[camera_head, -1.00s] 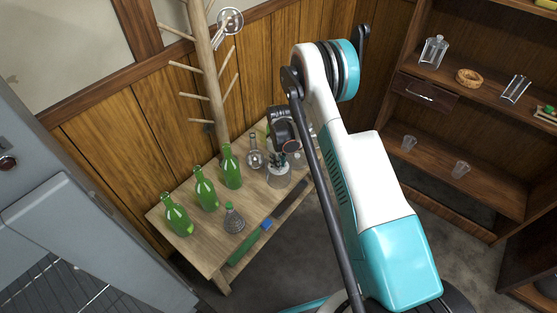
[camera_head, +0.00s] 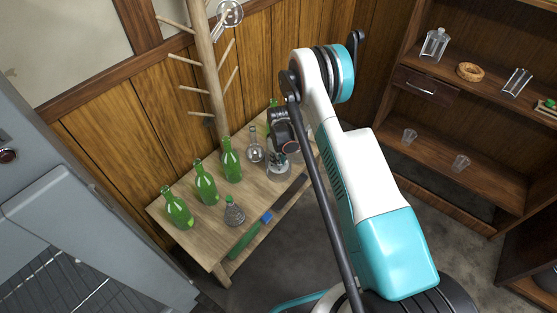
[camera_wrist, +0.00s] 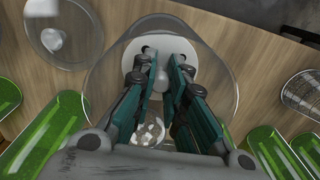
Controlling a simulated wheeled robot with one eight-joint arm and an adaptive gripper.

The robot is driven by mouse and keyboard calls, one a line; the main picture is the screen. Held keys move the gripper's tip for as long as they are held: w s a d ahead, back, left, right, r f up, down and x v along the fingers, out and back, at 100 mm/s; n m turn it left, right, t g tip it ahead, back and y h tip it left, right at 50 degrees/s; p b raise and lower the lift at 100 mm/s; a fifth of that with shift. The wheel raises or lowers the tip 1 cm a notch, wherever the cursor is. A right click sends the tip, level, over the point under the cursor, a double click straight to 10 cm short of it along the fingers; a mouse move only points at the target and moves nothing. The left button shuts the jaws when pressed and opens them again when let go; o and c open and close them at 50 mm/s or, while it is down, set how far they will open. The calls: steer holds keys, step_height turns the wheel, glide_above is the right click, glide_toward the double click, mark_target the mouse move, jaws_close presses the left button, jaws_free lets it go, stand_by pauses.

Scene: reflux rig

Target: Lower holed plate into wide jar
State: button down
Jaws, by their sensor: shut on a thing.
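A white holed plate (camera_wrist: 185,48) with dark holes and a knob in its middle shows in the wrist view. My gripper (camera_wrist: 160,72) is shut on the knob, its teal fingers on either side. The clear wide jar (camera_wrist: 97,82) surrounds the plate and fingers in this view. Whether the plate is within the jar or just above its mouth I cannot tell. White pieces (camera_wrist: 150,132) show through the glass between the fingers. In the head view my gripper (camera_head: 280,150) is over the jar (camera_head: 278,174) on the wooden table, and the plate is hard to make out.
Several green bottles (camera_head: 205,184) stand left on the table (camera_head: 205,240). A round flask (camera_head: 255,152) stands close left of the jar. A grey conical flask (camera_head: 234,212) and a green-blue item (camera_head: 245,238) are near the front edge. A wooden peg stand (camera_head: 212,70) rises behind.

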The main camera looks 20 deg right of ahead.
steer(key=shift+f, duration=0.25)
steer(key=shift+f, duration=0.3)
steer(key=c, duration=1.5)
jaws_free()
steer(key=shift+c, duration=0.2)
steer(key=shift+r+p, duration=1.7)
steer(key=shift+r, duration=2.8)
